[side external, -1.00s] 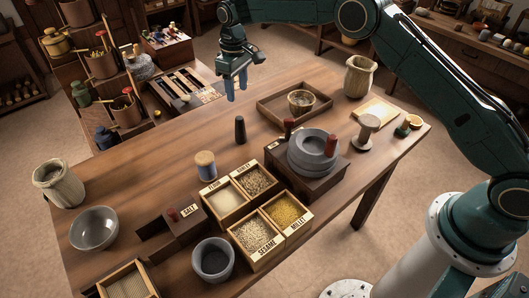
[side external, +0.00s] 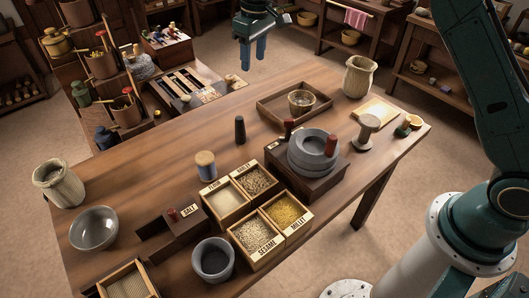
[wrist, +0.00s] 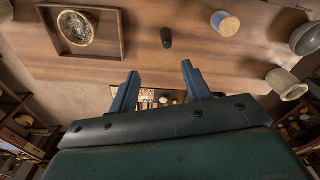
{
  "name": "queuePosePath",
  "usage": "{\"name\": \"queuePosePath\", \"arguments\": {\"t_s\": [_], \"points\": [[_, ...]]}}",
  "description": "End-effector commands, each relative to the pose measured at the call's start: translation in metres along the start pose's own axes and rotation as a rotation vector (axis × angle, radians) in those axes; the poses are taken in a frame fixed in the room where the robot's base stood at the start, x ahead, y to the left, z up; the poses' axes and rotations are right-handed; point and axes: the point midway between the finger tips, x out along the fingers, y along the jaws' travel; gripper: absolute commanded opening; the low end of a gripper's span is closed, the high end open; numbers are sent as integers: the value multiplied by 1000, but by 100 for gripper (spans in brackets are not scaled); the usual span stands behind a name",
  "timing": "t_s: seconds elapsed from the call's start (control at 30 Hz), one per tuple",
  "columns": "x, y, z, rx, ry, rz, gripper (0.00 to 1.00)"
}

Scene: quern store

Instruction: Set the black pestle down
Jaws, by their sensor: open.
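The black pestle (side external: 240,130) stands upright on the wooden table (side external: 150,145), behind the grain boxes and apart from other things. It also shows in the wrist view (wrist: 166,38) as a small dark shape beyond my fingers. My gripper (side external: 253,52) is open and empty, high above the table's far edge and clear of the pestle. In the wrist view its two blue fingers (wrist: 160,85) are spread with nothing between them.
A quern (side external: 314,150) stands right of the pestle, and a wooden tray with a bowl (side external: 301,101) lies behind it. Divided grain boxes (side external: 243,237) sit in front. The table's left back is clear.

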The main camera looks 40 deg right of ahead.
Motion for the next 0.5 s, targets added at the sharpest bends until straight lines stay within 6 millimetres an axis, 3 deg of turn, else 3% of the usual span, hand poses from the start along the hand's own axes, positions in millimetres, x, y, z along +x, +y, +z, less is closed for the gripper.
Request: {"name": "queuePosePath", "arguments": {"t_s": [0.03, 0.2, 0.5], "points": [[-16, 1, 9, 10, 14, 3, 48], [-56, 3, 40, 43, 53, 12, 48], [-112, 1, 104, 99, 121, 27, 48]]}}
